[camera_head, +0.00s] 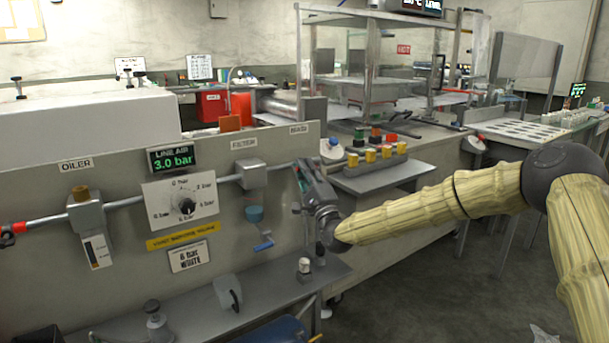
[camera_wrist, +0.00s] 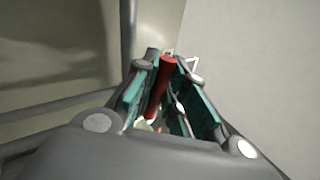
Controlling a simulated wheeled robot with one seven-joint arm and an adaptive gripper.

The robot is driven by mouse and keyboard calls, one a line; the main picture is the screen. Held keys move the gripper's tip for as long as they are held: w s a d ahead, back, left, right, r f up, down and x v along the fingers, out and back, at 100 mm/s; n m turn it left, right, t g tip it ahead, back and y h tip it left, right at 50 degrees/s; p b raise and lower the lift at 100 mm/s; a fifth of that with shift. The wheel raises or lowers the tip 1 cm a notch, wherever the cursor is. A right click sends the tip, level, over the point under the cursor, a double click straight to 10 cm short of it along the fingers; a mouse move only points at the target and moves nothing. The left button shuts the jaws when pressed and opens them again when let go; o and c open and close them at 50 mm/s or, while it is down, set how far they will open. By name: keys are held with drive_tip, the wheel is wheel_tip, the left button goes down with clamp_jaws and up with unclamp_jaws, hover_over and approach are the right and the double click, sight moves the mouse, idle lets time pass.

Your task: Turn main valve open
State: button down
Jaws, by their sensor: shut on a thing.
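In the wrist view, the red handle of the main valve (camera_wrist: 163,82) stands between the green-padded fingers of my gripper (camera_wrist: 165,75), which is shut on it. In the head view, my gripper (camera_head: 307,180) is at the right end of the grey panel, where the pipe from the filter ends, under a small label. It hides the valve there, so I cannot tell how far the handle is turned. The line air display (camera_head: 174,159) reads 3.0 bar.
The panel also carries an oiler (camera_head: 87,212), a dial (camera_head: 182,204), a filter (camera_head: 252,174) and a blue-handled part (camera_head: 258,228). A shelf (camera_head: 270,285) runs below it. A side table with yellow buttons (camera_head: 370,156) stands just behind my gripper. Floor (camera_head: 410,275) is open at right.

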drive_tip(key=shift+a+f+n+g+y+b, duration=0.15)
drive_tip(key=shift+n+g+y+b, duration=0.1)
drive_tip(key=shift+n+y, duration=0.3)
drive_tip(key=shift+d+f+n+g+y+b, duration=0.15)
drive_tip(key=shift+n+g+y, duration=0.15)
drive_tip(key=shift+n, duration=0.35)
drive_tip(key=shift+a+f+n+g+y+b, duration=0.15)
drive_tip(key=shift+n+g+y, duration=0.1)
drive_tip(key=shift+n+y, duration=0.3)
drive_tip(key=shift+s+n, duration=0.1)
drive_tip(key=shift+n, duration=0.15)
drive_tip(key=c, duration=1.5)
unclamp_jaws()
drive_tip(key=shift+o, duration=0.2)
drive_tip(key=v, duration=1.2)
